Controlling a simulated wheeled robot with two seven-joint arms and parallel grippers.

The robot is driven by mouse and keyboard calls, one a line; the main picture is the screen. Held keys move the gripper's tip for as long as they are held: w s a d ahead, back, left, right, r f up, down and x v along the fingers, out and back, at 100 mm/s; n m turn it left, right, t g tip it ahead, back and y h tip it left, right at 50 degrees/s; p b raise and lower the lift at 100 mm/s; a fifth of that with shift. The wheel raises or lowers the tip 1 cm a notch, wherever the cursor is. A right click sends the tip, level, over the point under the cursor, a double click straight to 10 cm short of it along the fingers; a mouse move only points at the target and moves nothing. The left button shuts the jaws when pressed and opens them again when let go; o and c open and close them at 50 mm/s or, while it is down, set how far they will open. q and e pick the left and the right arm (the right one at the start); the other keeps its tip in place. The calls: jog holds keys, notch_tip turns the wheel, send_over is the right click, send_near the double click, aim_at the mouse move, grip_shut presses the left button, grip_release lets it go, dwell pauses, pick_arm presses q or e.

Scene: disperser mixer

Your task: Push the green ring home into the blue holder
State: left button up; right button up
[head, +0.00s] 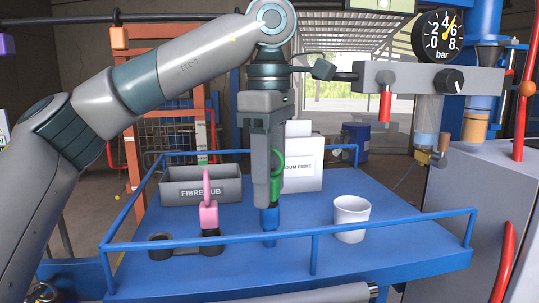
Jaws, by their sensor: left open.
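My left gripper (268,202) points straight down over the blue table. It is open, with its fingers beside the green ring. The green ring (279,163) shows as an upright loop partly behind the gripper; its lower part is hidden. The blue holder (269,223) stands on the table directly below the fingertips. The fingers hide where ring and holder meet, so I cannot tell how deep the ring sits or whether the fingers touch it. My right gripper is not in view.
A pink piece (209,214) stands in a dark socket left of the holder, near an empty dark socket (160,246). A white cup (351,219) stands right. A grey tub (190,190) and white box (303,174) are behind. A blue rail (400,223) edges the table (330,262).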

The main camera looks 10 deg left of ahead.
pick_arm(q)
jog(key=shift+r, duration=0.1)
jog(key=shift+r, duration=0.5)
notch_tip(320, 180, up, 8)
jog(key=shift+f, duration=0.2)
notch_tip(320, 180, up, 9)
jog(key=p, duration=0.2)
jog(key=shift+f, duration=0.2)
dwell(0.7)
